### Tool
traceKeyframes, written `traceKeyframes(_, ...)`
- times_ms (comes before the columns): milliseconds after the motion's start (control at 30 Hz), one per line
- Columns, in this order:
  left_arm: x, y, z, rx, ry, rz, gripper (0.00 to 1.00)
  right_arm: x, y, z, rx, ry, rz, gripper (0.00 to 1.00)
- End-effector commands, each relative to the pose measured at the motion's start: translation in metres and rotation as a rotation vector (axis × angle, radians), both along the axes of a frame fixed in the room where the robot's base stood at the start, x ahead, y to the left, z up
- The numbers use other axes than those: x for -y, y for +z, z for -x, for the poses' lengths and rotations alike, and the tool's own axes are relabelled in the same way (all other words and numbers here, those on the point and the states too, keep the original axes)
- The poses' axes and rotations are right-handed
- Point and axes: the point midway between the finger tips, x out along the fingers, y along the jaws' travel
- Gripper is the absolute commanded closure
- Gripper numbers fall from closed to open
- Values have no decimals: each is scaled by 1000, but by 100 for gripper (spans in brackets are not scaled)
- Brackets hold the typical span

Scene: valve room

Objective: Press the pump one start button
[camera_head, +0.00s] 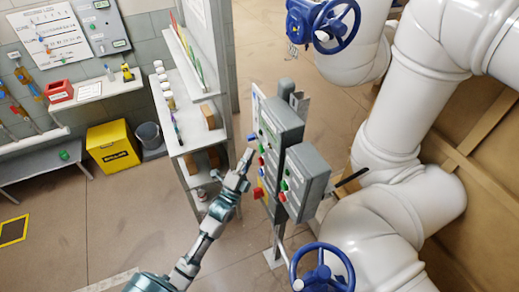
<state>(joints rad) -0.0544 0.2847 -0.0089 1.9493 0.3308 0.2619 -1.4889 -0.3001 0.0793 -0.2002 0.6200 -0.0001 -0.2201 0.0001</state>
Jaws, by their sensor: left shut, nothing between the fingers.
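Two grey control boxes stand on a post in the middle of the camera_head view: an upper one (283,122) and a lower, nearer one (309,168). The lower box carries a green button (284,185) and a red button (282,197) on its left-facing side. Small coloured buttons also show on the upper box's left-facing side. I cannot read which one is pump one start. My left gripper (246,160) is shut and empty, pointing up just left of the upper box's buttons; contact cannot be made out. My right gripper is not in view.
Large white pipes (393,110) fill the right side. Blue valve wheels show at the top (335,22) and bottom (322,270). A white shelf (190,110) stands left of the boxes, with a yellow bin (113,146) farther left. Floor at lower left is mostly clear.

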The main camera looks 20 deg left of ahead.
Motion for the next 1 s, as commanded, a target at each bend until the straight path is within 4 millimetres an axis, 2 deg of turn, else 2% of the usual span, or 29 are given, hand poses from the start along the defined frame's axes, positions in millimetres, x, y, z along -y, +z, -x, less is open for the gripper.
traceKeyframes(1000, 9, 2, -9, 0, -1, 1, 100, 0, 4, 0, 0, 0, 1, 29)
